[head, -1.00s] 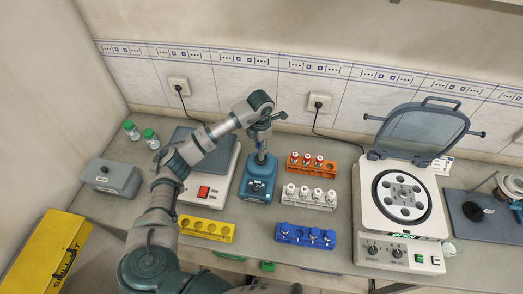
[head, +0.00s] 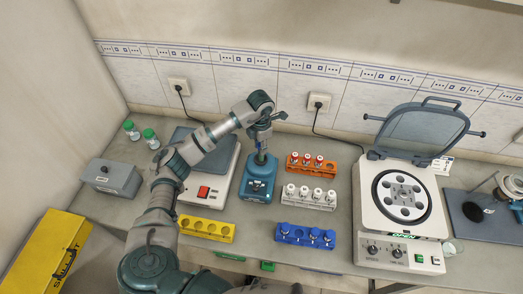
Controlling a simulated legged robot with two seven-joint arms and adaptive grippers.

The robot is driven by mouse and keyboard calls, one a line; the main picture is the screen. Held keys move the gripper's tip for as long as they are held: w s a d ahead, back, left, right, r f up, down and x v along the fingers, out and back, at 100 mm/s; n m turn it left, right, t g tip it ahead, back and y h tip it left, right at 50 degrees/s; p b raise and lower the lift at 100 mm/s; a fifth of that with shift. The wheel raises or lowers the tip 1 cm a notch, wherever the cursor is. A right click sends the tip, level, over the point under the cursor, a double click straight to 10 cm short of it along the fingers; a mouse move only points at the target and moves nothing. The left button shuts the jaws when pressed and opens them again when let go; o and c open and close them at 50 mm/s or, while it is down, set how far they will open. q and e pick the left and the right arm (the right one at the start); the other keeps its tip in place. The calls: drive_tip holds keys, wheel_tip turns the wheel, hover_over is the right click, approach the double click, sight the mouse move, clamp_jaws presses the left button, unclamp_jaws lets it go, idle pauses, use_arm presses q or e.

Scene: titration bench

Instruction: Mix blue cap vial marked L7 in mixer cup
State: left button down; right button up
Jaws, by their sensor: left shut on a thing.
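The blue mixer (head: 258,187) stands on the bench near the middle, with its cup at the top. My left gripper (head: 261,150) is directly above the cup, pointing down, shut on a small vial whose lower part is at the cup. The vial is mostly hidden by the fingers, and its label cannot be read. Whether it touches the cup cannot be told. My right gripper is not in view.
An orange rack (head: 329,174) with red-capped vials and a white rack (head: 308,205) with white-capped vials stand right of the mixer. A yellow rack (head: 206,238) is at front left. A centrifuge (head: 376,227) with raised lid stands at right. A balance (head: 187,203) stands left of the mixer.

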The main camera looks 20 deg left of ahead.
use_arm(q)
drive_tip(key=shift+r+p, duration=2.25)
drive_tip(key=shift+r, duration=1.3)
